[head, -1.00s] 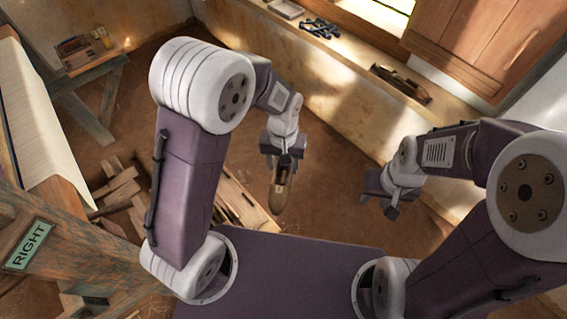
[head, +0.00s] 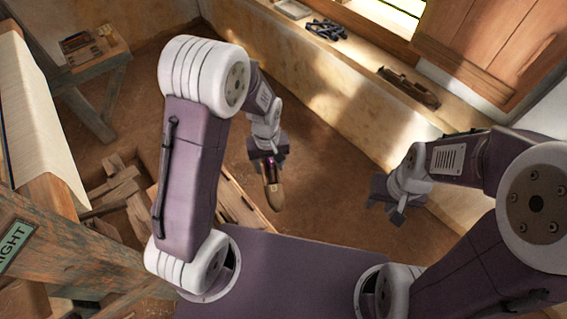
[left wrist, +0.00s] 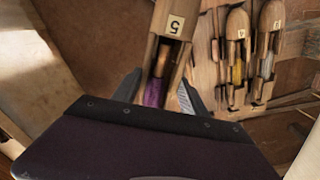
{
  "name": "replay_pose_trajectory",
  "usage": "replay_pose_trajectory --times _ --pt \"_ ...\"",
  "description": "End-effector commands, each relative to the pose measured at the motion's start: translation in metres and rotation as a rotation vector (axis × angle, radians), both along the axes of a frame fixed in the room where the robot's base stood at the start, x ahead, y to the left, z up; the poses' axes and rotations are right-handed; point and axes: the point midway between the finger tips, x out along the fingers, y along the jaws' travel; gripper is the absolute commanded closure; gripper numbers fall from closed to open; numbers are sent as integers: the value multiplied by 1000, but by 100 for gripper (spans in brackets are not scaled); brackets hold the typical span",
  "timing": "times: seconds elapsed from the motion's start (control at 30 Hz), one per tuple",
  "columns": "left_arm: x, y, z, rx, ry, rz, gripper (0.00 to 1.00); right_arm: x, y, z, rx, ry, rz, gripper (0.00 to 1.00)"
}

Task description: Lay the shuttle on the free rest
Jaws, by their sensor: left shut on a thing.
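The shuttle (head: 272,193) is a long wooden one with purple yarn, hanging in my left gripper (head: 268,161) over the open floor. The left wrist view shows the shuttle (left wrist: 173,22) with a label reading 5, between the fingers of my left gripper (left wrist: 158,95). To its right there, a shuttle labelled 4 (left wrist: 236,48) and another labelled shuttle (left wrist: 267,48) with paler yarn lie side by side on wooden supports. I cannot make out which rest is free. My right gripper (head: 385,209) is empty, its fingers apart, beyond the right edge of my base.
A small table (head: 92,62) stands at back left. A wooden tool (head: 408,88) lies on the ledge.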

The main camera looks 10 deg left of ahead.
Motion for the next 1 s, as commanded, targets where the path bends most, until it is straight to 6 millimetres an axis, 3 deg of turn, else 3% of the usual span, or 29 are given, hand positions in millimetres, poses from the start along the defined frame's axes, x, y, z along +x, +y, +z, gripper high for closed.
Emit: replay_pose_trajectory --times 0.3,0.5,0.7,1.0 --pt "-27 83 -67 1 4 297 100 0 0 -42 0 0 0 64" --pt "-48 123 -93 2 2 442 100 0 0 -59 0 0 0 64" --pt "-53 137 -98 3 1 496 100 0 0 -63 0 0 0 64" --pt "-53 137 -104 3 1 496 100 0 0 -69 0 0 0 64"
